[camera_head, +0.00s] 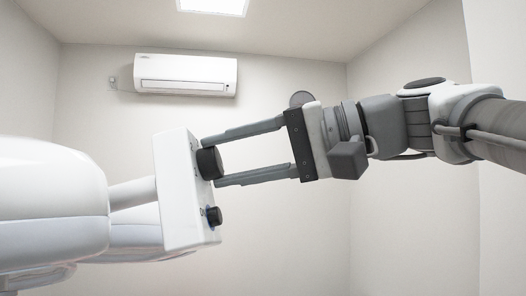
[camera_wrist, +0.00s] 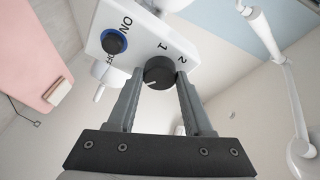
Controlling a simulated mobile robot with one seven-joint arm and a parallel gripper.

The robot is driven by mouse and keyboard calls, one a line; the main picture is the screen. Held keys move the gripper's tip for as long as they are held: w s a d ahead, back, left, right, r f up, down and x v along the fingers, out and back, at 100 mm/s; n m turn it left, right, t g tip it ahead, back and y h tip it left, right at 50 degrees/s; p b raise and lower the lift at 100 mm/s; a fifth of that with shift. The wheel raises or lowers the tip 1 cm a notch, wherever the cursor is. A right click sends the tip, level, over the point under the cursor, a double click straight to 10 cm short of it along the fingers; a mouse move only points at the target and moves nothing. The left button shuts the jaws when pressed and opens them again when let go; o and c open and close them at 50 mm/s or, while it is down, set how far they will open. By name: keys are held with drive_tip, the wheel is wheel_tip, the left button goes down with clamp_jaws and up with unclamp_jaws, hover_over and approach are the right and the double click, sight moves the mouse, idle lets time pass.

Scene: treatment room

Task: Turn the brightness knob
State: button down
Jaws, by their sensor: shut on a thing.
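The larger black knob (camera_head: 209,163) sits on the face of a white control panel (camera_head: 178,190). It is taken to be the brightness knob, with the marks 1 and 2 beside it in the wrist view (camera_wrist: 158,72). My gripper (camera_head: 209,163) comes from the right, with one finger above and one below the knob, and is shut on it. In the wrist view the fingertips (camera_wrist: 158,76) lie on either side of the knob, and a white pointer line shows on its face. A smaller black knob with a blue ring (camera_wrist: 114,41), marked ON, sits beside it on the panel.
The panel joins a large white rounded body (camera_head: 50,195) at left by a short arm (camera_head: 132,193). An air conditioner (camera_head: 185,74) hangs on the back wall. The wrist view shows a white jointed arm (camera_wrist: 268,40) at right and a pink surface (camera_wrist: 35,55) at left.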

idle(0.4)
drive_tip(key=shift+c, duration=1.5)
unclamp_jaws()
drive_tip(key=shift+d, duration=0.1)
drive_tip(key=v, duration=1.7)
drive_tip(key=shift+d, duration=0.15)
